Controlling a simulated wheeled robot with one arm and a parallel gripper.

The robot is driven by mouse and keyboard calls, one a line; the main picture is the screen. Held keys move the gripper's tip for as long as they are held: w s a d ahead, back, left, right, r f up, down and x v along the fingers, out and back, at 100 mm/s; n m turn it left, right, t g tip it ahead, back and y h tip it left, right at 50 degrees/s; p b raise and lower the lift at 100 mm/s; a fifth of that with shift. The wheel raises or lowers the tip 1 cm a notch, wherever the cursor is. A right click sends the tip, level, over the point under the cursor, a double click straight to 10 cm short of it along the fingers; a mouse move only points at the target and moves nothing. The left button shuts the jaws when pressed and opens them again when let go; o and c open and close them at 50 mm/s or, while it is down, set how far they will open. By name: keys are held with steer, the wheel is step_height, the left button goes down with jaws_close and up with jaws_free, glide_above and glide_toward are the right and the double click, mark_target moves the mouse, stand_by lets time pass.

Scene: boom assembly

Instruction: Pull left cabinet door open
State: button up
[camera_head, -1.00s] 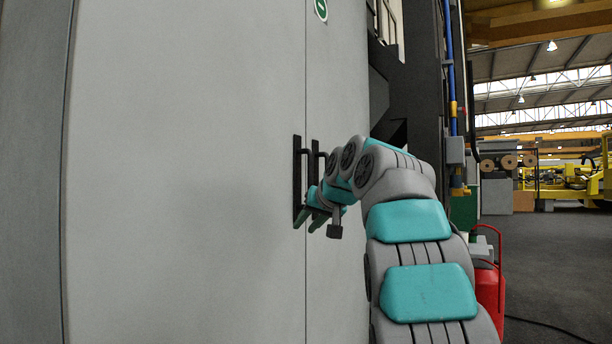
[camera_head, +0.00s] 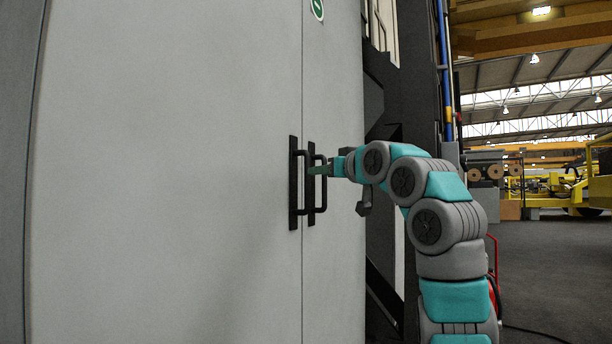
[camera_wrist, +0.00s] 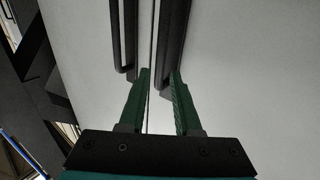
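The left cabinet door (camera_head: 170,170) is a large light-grey panel, flush with the right door (camera_head: 340,260) along a thin seam. The black left door handle (camera_head: 296,180) stands left of the seam, and the right door handle (camera_head: 319,195) stands close beside it. My gripper (camera_head: 318,170) reaches in from the right at handle height. In the wrist view, its green fingers (camera_wrist: 160,75) are apart, on either side of the seam. That view appears turned over, so the left door handle (camera_wrist: 172,40) shows on the right, by one fingertip. I cannot tell whether they touch.
A dark machine frame (camera_head: 405,90) with a blue pipe stands right of the cabinet, close to my arm. A red object (camera_head: 492,250) is partly hidden behind my arm. Open hall floor (camera_head: 560,270) lies at the right.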

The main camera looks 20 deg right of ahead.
steer(key=shift+w+a+p, duration=0.15)
steer(key=shift+w+p, duration=0.35)
steer(key=shift+w, duration=1.35)
steer(key=shift+w+a+p, duration=0.1)
steer(key=shift+w+p, duration=0.35)
steer(key=shift+w, duration=1.4)
jaws_close()
